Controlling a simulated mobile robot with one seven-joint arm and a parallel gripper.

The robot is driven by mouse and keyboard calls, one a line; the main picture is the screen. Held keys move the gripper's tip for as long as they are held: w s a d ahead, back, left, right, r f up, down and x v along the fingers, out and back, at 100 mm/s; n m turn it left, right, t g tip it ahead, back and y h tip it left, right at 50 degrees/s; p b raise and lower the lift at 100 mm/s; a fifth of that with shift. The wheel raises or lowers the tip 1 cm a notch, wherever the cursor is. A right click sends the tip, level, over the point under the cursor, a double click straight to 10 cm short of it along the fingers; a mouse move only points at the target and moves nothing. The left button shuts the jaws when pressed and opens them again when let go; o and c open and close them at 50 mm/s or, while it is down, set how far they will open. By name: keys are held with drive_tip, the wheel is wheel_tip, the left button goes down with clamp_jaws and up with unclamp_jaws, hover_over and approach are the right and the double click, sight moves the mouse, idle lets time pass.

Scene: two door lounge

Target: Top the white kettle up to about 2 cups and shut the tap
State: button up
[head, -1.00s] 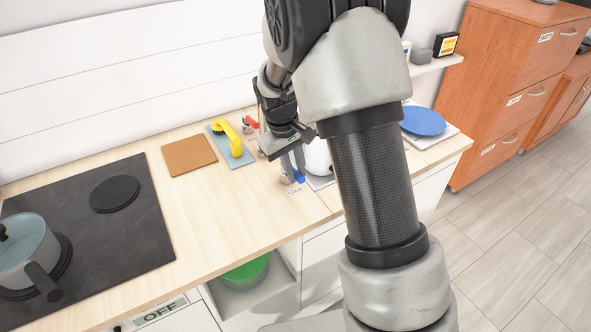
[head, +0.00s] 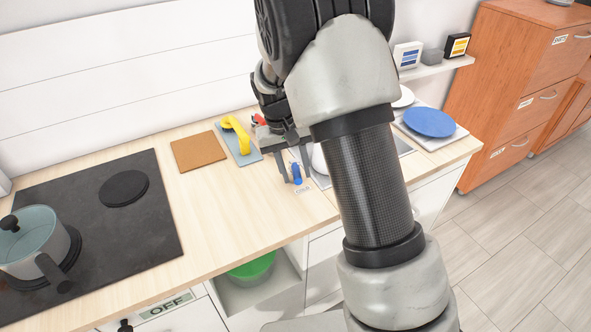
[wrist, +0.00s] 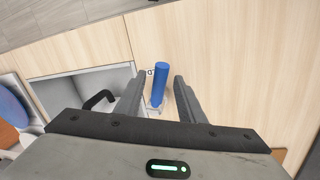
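The blue tap handle (head: 296,173) stands on the counter by a label reading COLD. In the wrist view the blue handle (wrist: 160,84) is upright between my fingers, with a gap on both sides. My gripper (head: 293,168) is open and points down around it; it also shows in the wrist view (wrist: 158,92). The white kettle (head: 318,158) is mostly hidden behind my arm. A black curved handle (wrist: 100,97), apparently the kettle's, shows over the sink in the wrist view. The spout, any water flow and the kettle's level cannot be seen.
A yellow-handled brush (head: 238,131) lies on a blue mat, with a red item (head: 259,119) beside it. A brown board (head: 198,151) and a hob with a pot (head: 32,238) are left. A blue plate (head: 430,122) is right.

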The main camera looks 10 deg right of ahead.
drive_tip(key=a+r, duration=0.3)
drive_tip(key=r, duration=1.4)
drive_tip(key=shift+a+p, duration=0.2)
drive_tip(key=shift+p, duration=0.25)
drive_tip(key=shift+c, duration=0.5)
idle(2.3)
